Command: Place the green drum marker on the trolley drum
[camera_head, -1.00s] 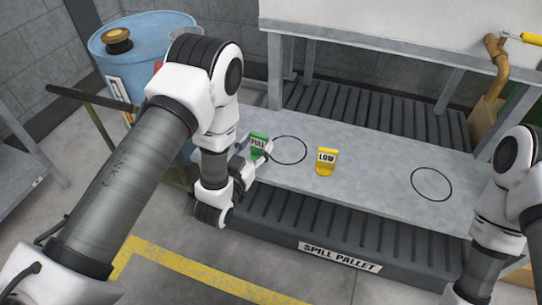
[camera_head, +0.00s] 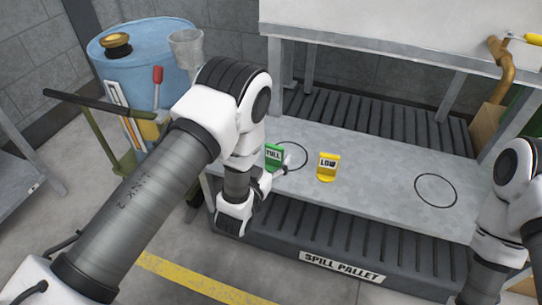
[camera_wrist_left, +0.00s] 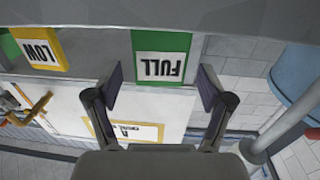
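The green drum marker (camera_head: 274,156), labelled FULL, is upright at the left part of the left black ring (camera_head: 305,153) on the grey shelf. My arm partly hides it. In the left wrist view the green marker (camera_wrist_left: 161,45) appears upside down, between and just beyond the fingertips. My left gripper (camera_wrist_left: 159,80) is open, with a narrow gap on each side of the marker. The trolley drum (camera_head: 165,62) is the blue drum at the upper left. My right gripper is out of view.
A yellow LOW marker (camera_head: 328,166) stands right of the left ring. The right ring (camera_head: 435,190) is empty. A brass cap (camera_head: 116,44) and a grey cup (camera_head: 187,46) are at the drum top. The trolley handle (camera_head: 85,105) juts left. A spill pallet (camera_head: 345,268) lies below the shelf.

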